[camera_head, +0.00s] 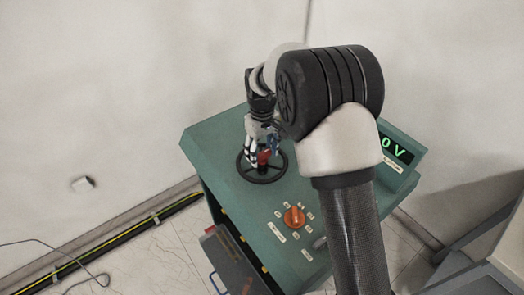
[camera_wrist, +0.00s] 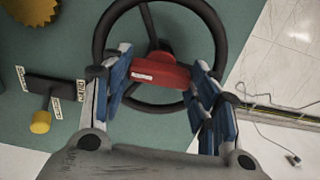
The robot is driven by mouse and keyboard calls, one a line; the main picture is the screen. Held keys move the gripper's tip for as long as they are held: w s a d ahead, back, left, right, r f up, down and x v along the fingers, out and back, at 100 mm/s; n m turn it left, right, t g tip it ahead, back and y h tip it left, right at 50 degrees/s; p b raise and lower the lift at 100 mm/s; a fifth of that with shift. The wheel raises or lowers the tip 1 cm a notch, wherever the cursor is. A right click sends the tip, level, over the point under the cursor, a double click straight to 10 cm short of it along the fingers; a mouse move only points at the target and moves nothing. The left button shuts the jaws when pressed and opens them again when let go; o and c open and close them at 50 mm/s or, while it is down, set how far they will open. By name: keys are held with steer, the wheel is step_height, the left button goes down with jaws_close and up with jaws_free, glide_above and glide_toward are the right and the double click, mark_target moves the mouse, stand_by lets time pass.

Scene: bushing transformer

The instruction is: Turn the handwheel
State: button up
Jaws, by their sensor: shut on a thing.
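The black handwheel (camera_head: 262,182) lies on the green top of the console, toward its back left. It also shows at the top of the wrist view (camera_wrist: 221,40), with a ring, thin spokes and a red block (camera_wrist: 160,75) with a small white label across its middle. My gripper (camera_head: 263,154) reaches down to the wheel's centre. In the wrist view, my gripper's blue-padded fingers (camera_wrist: 158,82) stand on either side of the red block and are shut on it. The fingers hide part of the ring.
The green console (camera_head: 212,140) carries an orange knob (camera_head: 294,217) with labels around it and a green digital display (camera_head: 396,150) at its right. A cable and a yellow-black strip (camera_head: 130,232) run along the floor at left. A grey structure (camera_head: 485,250) stands at right.

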steer(key=shift+n, duration=0.3)
steer(key=n+p, duration=0.2)
steer(key=n, duration=0.1)
steer(key=shift+r+n, duration=0.1)
steer(key=shift+n, duration=0.2)
steer(key=n+p, duration=0.2)
steer(key=n, duration=0.3)
steer(key=n+p, duration=0.1)
steer(key=n, duration=0.3)
steer(key=shift+n, duration=0.4)
steer(key=n, duration=0.4)
steer(key=shift+p, duration=0.3)
steer(key=shift+n, duration=0.4)
steer(key=o, duration=1.5)
